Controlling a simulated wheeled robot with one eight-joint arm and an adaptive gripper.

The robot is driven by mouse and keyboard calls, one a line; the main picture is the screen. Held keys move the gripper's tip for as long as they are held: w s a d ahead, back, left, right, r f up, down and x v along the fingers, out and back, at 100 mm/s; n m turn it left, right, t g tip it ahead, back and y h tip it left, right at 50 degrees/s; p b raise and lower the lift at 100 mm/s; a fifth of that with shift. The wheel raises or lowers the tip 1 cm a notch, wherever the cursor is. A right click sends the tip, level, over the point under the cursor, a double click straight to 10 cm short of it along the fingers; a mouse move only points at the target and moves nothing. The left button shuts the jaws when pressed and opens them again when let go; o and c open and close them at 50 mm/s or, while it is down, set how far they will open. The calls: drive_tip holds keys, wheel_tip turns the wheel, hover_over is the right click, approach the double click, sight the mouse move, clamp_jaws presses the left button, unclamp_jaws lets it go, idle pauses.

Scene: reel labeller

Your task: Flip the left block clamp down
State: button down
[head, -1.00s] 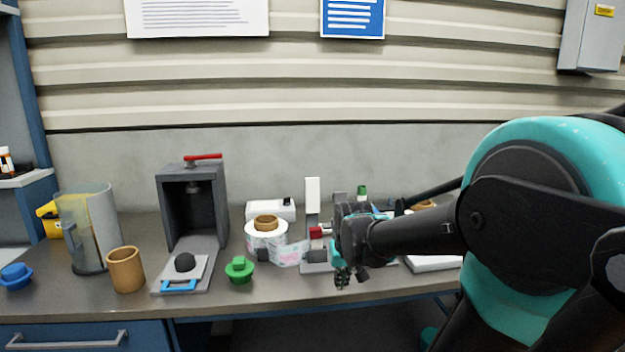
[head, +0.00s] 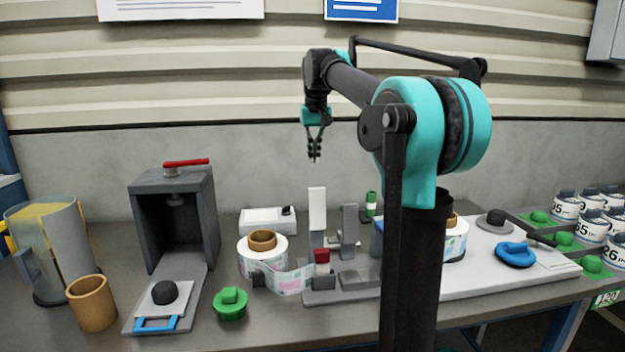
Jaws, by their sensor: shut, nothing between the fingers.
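The reel labeller stands mid-bench. Its label roll (head: 262,246) has a strip running right to a small red-topped block (head: 321,257). Behind that block a white plate (head: 317,208) stands upright. A grey plate (head: 350,224) stands upright to its right. I cannot tell for certain which of these is the left block clamp; the white one is the leftmost upright part. My gripper (head: 314,157) points down, shut and empty, in the air above the white plate and apart from it. My arm hides part of the labeller's right side.
A dark press (head: 178,222) with a red handle, a tan cup (head: 91,304) and a green knob (head: 231,304) stand to the left. A white board (head: 530,274) with a blue knob (head: 515,255) and several labelled cans (head: 567,205) are to the right. The air around my gripper is clear.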

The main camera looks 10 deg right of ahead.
drive_tip(key=shift+w+r, duration=0.25)
drive_tip(key=shift+w, duration=0.05)
wheel_tip(320, 180, down, 10)
drive_tip(key=w, duration=0.2)
drive_tip(key=shift+s+r, duration=0.2)
drive_tip(key=shift+s, duration=0.8)
drive_tip(key=shift+s+r, duration=0.15)
drive_tip(key=shift+s, duration=0.85)
drive_tip(key=shift+s, duration=0.1)
